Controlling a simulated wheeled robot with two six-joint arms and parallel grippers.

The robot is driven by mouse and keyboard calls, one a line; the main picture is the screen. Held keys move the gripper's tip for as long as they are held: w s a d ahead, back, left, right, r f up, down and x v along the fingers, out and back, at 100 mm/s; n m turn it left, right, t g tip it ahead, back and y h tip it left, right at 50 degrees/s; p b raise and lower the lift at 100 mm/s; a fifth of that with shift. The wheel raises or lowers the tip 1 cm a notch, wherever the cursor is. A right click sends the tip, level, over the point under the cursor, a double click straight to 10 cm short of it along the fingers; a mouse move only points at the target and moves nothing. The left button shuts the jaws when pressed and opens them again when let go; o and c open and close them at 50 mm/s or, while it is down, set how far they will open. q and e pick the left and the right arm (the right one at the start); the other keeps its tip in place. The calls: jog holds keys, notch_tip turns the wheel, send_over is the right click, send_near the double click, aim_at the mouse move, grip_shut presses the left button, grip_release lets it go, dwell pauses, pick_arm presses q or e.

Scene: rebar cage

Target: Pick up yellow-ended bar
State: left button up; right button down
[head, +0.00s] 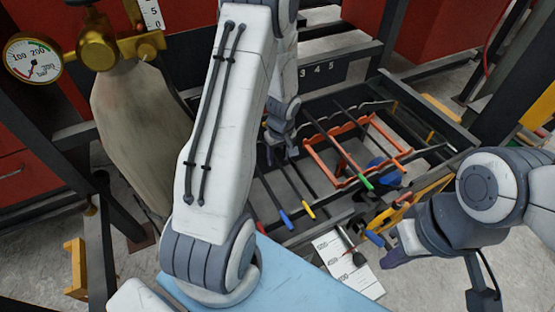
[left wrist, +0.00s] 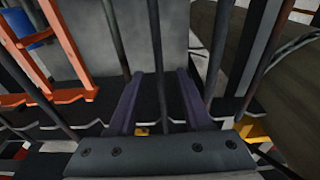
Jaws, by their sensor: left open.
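The yellow-ended bar (head: 308,210) lies in the dark rack, its yellow tip toward me, just right of a blue-ended bar (head: 287,220). My left gripper (head: 281,152) is over the far part of these bars, partly hidden by its own arm in the head view. In the left wrist view its two fingers (left wrist: 158,102) are apart, with one dark bar (left wrist: 155,55) running between them, not clamped. Coloured ends of the bars cannot be made out there, so I cannot tell which bar this is. My right gripper (head: 396,250) is at the right, its jaws unclear.
An orange notched frame (head: 345,183) stands in the rack, with a green-ended bar (head: 365,183) across it. Other bars (left wrist: 218,50) run close beside the left fingers. A white marked sheet (head: 352,270) lies near the front. A gas cylinder (head: 140,130) stands at the left.

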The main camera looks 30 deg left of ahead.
pick_arm(q)
jog(key=shift+f, duration=0.25)
grip_shut()
dwell(1.3)
